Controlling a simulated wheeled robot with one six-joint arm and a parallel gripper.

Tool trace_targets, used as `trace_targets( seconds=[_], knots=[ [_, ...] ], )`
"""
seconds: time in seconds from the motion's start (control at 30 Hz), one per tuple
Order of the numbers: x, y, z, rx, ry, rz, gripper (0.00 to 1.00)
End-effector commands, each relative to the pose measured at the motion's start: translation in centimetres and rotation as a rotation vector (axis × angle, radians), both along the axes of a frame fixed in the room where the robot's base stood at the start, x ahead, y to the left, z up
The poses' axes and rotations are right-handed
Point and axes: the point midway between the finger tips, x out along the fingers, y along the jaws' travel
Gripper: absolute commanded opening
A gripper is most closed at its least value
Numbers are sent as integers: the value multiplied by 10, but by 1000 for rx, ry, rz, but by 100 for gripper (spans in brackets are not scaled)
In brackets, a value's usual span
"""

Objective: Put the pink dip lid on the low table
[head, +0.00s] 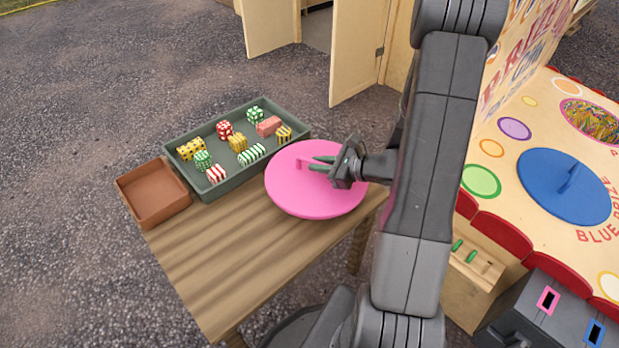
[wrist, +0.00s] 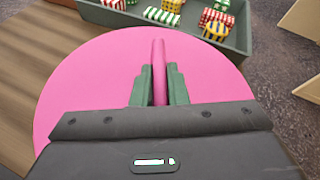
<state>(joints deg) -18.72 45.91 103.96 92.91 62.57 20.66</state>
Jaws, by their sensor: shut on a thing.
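The pink dip lid (head: 318,203) is a flat round disc with an upright handle, over the right end of the low wooden table (head: 205,262). My gripper (head: 322,164) is shut on the lid's handle. In the wrist view the green fingertips of my gripper (wrist: 159,88) press on both sides of the pink handle (wrist: 158,60), with the pink lid (wrist: 75,90) spread out below. I cannot tell whether the lid touches the table or is held just above it. The lid's right edge is near the table's edge.
A grey-green tray (head: 240,178) with several striped and dotted sweets stands along the table's back, close to the lid. A brown empty box (head: 152,193) is at its left. The table's front left is bare. A stall counter with a blue lid (head: 563,190) is at right.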

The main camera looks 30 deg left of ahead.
Motion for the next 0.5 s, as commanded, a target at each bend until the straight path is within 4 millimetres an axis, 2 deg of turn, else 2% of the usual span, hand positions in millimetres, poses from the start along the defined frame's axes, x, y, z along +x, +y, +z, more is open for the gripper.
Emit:
trace_targets(
  seconds=[0.17, 0.37, 0.5],
  knots=[
    [0, 0, -13, 1, 0, 0, 0],
    [0, 0, -41, 1, 3, -1, 0],
    [1, 0, -43, 2, -2, 0, 0]
  ],
)
